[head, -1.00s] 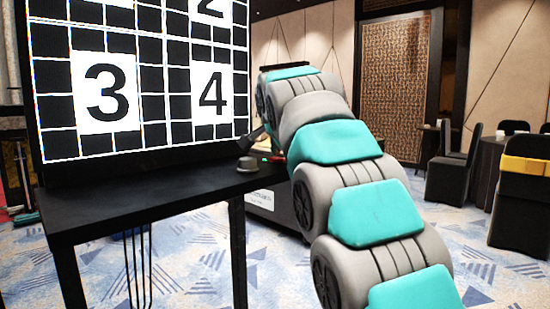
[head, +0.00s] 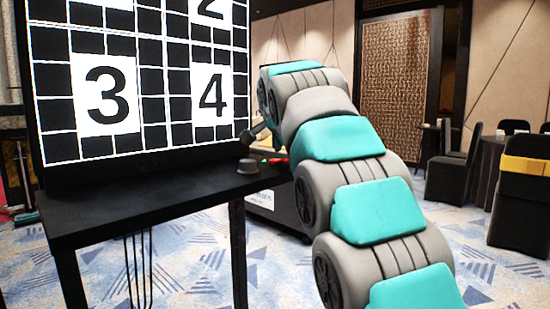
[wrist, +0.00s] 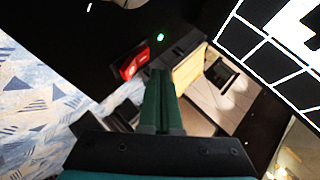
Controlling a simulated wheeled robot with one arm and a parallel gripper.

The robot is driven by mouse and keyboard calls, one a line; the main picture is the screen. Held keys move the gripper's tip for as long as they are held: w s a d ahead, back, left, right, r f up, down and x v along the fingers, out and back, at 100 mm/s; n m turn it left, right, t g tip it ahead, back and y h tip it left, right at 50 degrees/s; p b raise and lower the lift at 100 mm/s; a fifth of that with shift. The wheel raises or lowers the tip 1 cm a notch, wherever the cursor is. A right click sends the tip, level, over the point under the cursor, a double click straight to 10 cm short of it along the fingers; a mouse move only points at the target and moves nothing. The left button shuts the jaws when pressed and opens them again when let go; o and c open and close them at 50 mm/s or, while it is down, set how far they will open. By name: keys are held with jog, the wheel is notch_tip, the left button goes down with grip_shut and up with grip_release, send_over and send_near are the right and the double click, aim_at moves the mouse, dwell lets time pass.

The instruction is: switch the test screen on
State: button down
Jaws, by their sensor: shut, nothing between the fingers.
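The large screen (head: 150,85) is lit and shows a black and white grid with numbers, including 3 and 4. It also shows at the upper right of the wrist view (wrist: 280,48). A red switch-like part (wrist: 132,62) sits on a black surface, with a small lit green light (wrist: 160,37) beside it. My gripper (wrist: 161,75) is shut and empty, its tips appearing close to the red part and to its right; contact cannot be told. In the head view my arm hides most of the gripper.
The black table (head: 140,205) stands before the screen. Dark chairs (head: 452,165) and a round table stand at the right, well away. Patterned carpet lies open between.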

jog(key=shift+s+d+r+p, duration=0.2)
jog(key=shift+r+p, duration=0.3)
jog(key=shift+r, duration=0.3)
jog(key=shift+s+d+r+p, duration=0.2)
jog(key=shift+r+p, duration=0.35)
jog(key=shift+r, duration=0.3)
jog(key=shift+s+d+r+p, duration=0.1)
jog(key=shift+d+r+p, duration=0.1)
jog(key=shift+r+p, duration=0.45)
jog(key=shift+r, duration=0.1)
